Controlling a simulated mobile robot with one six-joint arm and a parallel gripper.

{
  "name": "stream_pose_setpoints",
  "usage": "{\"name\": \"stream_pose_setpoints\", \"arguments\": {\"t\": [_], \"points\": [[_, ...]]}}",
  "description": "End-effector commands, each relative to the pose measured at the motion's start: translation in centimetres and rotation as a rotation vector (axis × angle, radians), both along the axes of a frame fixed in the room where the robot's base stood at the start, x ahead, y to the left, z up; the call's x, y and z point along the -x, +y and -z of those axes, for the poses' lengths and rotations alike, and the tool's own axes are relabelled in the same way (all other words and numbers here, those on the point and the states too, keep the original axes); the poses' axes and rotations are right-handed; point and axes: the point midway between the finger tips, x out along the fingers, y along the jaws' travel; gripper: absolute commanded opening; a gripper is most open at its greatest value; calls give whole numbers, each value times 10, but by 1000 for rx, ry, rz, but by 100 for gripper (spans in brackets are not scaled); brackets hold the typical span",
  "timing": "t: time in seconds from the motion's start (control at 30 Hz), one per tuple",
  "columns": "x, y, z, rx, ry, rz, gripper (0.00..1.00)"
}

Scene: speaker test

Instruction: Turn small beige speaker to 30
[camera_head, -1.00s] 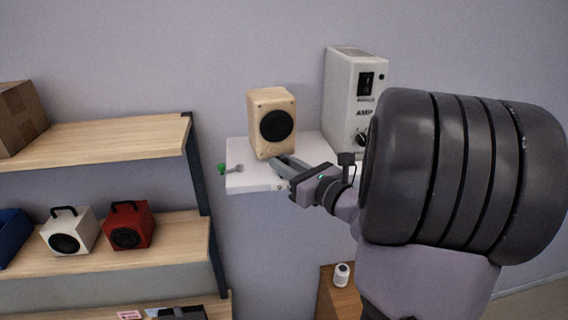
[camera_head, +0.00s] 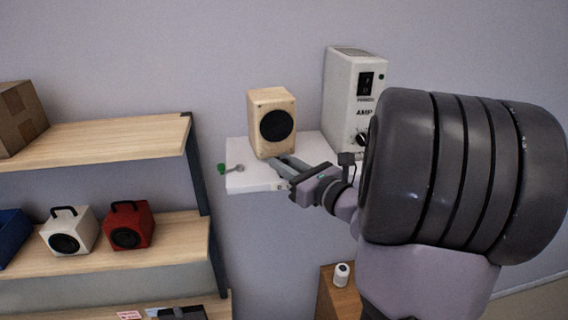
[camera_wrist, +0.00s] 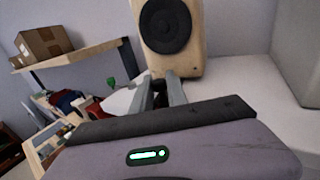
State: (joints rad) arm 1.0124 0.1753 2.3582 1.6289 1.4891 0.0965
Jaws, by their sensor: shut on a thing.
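The small beige speaker (camera_head: 286,103) is a light wooden box with a round black cone. It stands upright on a white wall shelf (camera_head: 246,180). In the wrist view the speaker (camera_wrist: 193,58) is straight ahead, with its top cut off. My gripper (camera_head: 273,161) reaches in from the right, its fingertips at the lower front of the speaker. In the wrist view my gripper (camera_wrist: 166,77) has its two fingers close together against the speaker's bottom front edge. It is shut on a part of the speaker there. The fingers hide that part, and no dial reading is legible.
A tall white amplifier (camera_head: 344,100) stands right of the speaker. A small green-ended item (camera_head: 222,169) lies at the shelf's left edge. Wooden shelving (camera_head: 120,140) on the left holds a cardboard box (camera_head: 20,115), a white speaker (camera_head: 80,228) and a red speaker (camera_head: 138,222).

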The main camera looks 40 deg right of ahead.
Motion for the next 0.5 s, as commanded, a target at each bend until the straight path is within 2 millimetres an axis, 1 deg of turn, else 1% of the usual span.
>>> {"name": "stream_pose_setpoints", "arguments": {"t": [0.33, 0.5], "points": [[0, -1, 0, 0, -1, -3, 0], [4, -15, 2, 3, -7, -112, 0]]}}
